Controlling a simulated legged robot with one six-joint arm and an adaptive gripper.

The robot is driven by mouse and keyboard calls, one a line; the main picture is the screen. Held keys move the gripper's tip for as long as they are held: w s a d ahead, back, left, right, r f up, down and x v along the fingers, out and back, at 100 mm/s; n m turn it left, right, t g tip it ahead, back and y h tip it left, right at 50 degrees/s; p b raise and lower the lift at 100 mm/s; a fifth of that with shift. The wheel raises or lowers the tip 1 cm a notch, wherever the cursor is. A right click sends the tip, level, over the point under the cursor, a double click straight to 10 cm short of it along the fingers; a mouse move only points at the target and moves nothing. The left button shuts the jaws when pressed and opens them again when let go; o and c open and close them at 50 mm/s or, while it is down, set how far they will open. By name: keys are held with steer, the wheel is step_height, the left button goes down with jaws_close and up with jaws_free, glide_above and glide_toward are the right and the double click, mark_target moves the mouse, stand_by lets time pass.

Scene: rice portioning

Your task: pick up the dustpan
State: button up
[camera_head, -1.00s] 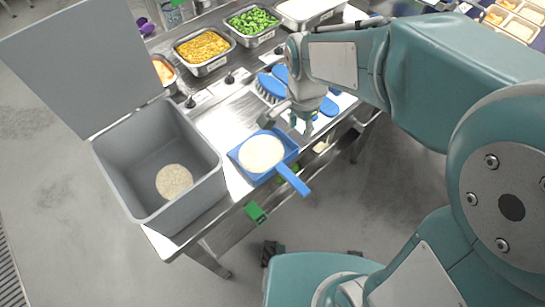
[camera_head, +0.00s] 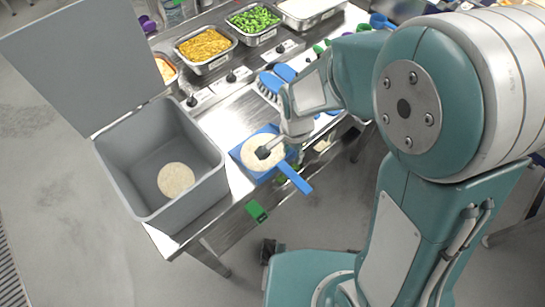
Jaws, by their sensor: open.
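The blue dustpan (camera_head: 240,155) lies on the steel table, with a heap of pale rice (camera_head: 256,143) in its pan. Its blue handle (camera_head: 294,178) points to the lower right and sticks out past the table's front edge. My gripper (camera_head: 279,153) is open, over the right part of the pan near where the handle begins. One dark fingertip shows over the rice; the other is near the handle's root. I cannot tell whether the fingers touch the dustpan.
A grey lidded bin (camera_head: 160,160) with some rice inside stands left of the dustpan. A blue brush (camera_head: 270,84) lies behind my gripper. Metal trays of corn (camera_head: 205,46) and green vegetables (camera_head: 253,20) line the back. A green clip (camera_head: 257,211) is on the table's front edge.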

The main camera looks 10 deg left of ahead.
jaws_close()
steer(key=shift+r, duration=0.2)
